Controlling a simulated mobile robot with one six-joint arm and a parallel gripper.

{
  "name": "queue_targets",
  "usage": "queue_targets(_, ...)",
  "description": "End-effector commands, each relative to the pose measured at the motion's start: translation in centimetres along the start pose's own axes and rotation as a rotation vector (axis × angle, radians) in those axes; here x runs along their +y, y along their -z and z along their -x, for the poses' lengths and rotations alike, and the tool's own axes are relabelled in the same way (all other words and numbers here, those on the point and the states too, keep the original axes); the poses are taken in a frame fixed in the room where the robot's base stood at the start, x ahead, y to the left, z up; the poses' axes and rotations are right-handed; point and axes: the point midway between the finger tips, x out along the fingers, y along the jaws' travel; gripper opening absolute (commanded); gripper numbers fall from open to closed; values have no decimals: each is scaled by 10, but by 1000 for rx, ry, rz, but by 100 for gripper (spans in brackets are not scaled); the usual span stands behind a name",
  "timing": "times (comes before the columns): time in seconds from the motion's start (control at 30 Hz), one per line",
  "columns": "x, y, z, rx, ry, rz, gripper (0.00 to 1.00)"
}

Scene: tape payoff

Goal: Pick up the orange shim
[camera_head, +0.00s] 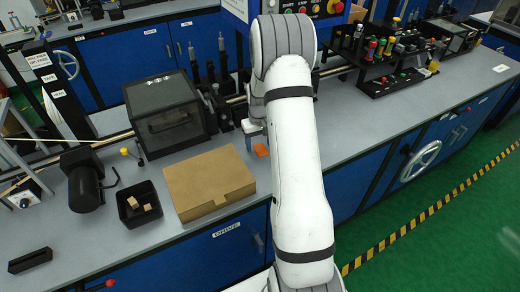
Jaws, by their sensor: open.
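A small orange shim (261,150) lies flat on the grey bench top, just behind the right back corner of a brown cardboard box. My gripper (253,139) is partly visible to the left of my white arm, a little beyond the shim in the picture. It is open, and the shim shows clear of it on the bench. My arm hides part of the gripper, and I cannot tell its exact height above the bench.
The brown box (209,184) stands left of the shim. A dark lidded machine (166,115) is behind it. A small black tray (125,207) holds tan blocks, near a black motor-like unit (82,180). The bench (395,117) right of my arm has free room.

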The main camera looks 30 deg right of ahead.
Motion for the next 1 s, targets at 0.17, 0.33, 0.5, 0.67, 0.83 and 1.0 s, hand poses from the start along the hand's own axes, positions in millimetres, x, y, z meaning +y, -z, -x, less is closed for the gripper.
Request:
queue_targets(0.17, 0, 0, 0, 1, 0, -1, 62)
queue_targets(0.33, 0, 0, 0, 1, 0, -1, 62)
queue_targets(0.5, 1, 0, -1, 1, 0, -1, 56)
queue_targets(0.67, 1, 0, -1, 1, 0, -1, 43)
queue_targets(0.83, 1, 0, -1, 1, 0, -2, 29)
queue_targets(1.0, 1, 0, -1, 1, 0, -2, 15)
